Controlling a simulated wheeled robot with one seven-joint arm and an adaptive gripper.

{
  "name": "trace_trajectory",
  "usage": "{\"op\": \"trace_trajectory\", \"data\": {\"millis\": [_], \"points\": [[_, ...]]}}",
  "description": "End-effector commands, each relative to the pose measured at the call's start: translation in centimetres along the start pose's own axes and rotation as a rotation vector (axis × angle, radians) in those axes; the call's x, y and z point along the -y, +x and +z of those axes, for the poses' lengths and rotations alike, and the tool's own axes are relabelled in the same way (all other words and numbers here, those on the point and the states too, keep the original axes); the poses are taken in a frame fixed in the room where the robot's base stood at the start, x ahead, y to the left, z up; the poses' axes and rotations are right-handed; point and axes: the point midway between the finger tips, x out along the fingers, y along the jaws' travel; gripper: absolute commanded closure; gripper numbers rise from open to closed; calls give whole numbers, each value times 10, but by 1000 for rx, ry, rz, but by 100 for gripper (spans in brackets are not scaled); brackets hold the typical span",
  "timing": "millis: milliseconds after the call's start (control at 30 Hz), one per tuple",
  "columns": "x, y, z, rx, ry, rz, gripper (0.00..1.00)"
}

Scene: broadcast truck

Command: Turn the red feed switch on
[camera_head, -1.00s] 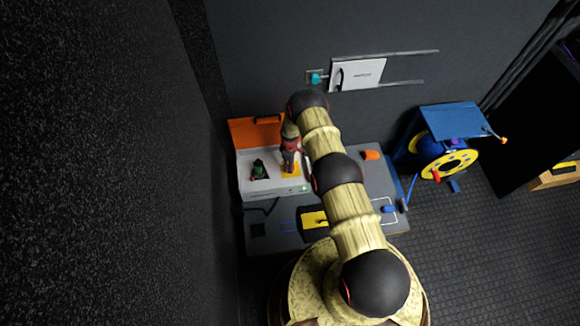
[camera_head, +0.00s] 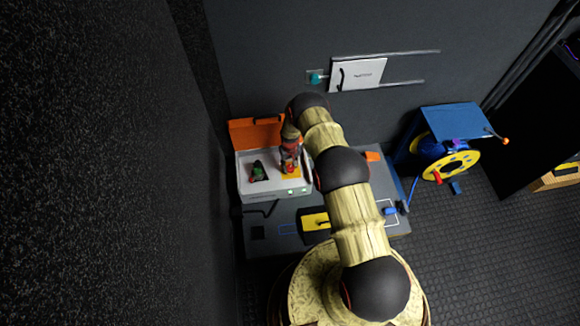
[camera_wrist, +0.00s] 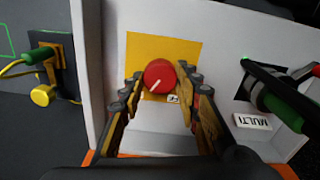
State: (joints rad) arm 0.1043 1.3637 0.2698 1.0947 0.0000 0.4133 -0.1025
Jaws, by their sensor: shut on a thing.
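The red feed switch is a round red knob (camera_wrist: 159,76) with a white pointer line, on a yellow square panel (camera_wrist: 150,50) in the wrist view. The pointer line slants, running from the middle toward the lower left. My gripper (camera_wrist: 161,79) is shut on the knob, with one finger on each side. A small white label below the knob is partly hidden by a finger. In the head view my gripper (camera_head: 290,165) reaches down into the white box (camera_head: 262,190) with the orange lid, and hides the knob.
A black and green connector (camera_wrist: 275,98) stands right of the knob, above a "MULTI" label (camera_wrist: 252,121). A green plug (camera_wrist: 40,56) with a yellow cable is at the left. The blue and yellow cable reel (camera_head: 447,160) stands right of the desk.

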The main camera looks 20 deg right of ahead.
Motion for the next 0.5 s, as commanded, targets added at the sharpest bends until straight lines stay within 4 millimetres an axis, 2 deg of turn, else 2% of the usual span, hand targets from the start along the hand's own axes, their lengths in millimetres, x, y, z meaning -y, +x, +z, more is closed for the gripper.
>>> {"op": "trace_trajectory", "data": {"millis": [200, 500], "points": [[0, 0, 0, -1, 113, 0, 93], [0, 0, 0, 0, 181, 0, 93]]}}
